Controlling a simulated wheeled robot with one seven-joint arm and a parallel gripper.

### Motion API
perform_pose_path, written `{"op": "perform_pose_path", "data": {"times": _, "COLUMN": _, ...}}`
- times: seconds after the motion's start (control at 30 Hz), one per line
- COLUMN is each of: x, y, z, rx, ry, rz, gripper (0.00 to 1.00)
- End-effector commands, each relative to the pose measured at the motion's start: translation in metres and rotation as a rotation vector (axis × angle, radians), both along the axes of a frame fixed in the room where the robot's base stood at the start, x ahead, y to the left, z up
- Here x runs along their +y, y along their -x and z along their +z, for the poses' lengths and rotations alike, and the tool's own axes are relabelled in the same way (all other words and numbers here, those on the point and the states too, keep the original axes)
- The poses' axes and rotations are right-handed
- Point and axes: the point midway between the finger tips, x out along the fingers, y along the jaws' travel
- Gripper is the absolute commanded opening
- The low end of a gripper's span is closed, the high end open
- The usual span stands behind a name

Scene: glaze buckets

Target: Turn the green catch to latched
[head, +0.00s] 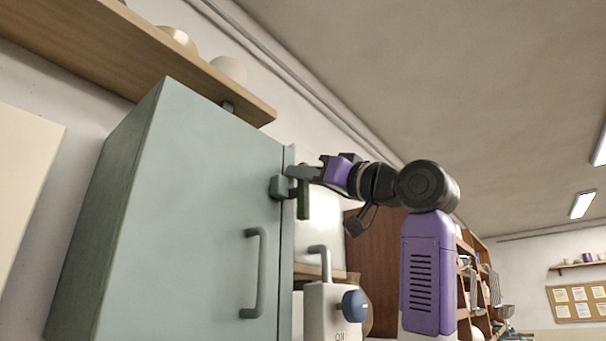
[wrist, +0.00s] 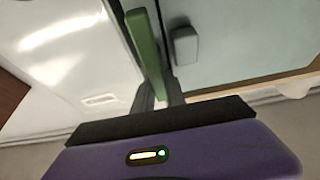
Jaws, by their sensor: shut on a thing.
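The green catch (head: 303,205) is a dark green bar at the right edge of the grey-green cabinet (head: 190,220). In the head view it hangs about upright, its lower part showing below my gripper (head: 302,173). My gripper comes from the right and is shut on the catch. In the wrist view the catch (wrist: 147,45) runs up from between my fingertips (wrist: 160,92), along the cabinet's edge. A small grey-green block (head: 281,187) on the cabinet front sits beside the catch, apart from it in the wrist view (wrist: 186,46). The fingers hide part of the catch.
A bar handle (head: 257,272) sticks out from the cabinet front below the catch. A wooden shelf (head: 150,58) with bowls is above the cabinet. A white container with a blue knob (head: 354,306) stands below my arm. Wooden shelving (head: 470,265) is further right.

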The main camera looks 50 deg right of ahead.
Motion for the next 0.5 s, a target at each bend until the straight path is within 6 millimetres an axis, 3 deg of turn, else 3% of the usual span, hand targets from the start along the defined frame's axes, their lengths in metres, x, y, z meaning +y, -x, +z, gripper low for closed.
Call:
{"op": "perform_pose_path", "data": {"times": 0.27, "x": -0.0012, "y": -0.0001, "z": -0.0009, "rx": 0.003, "ry": -0.061, "rz": 0.001, "gripper": 0.00}}
{"op": "perform_pose_path", "data": {"times": 0.5, "x": -0.0064, "y": 0.0003, "z": -0.0013, "rx": 0.006, "ry": -0.224, "rz": 0.002, "gripper": 0.00}}
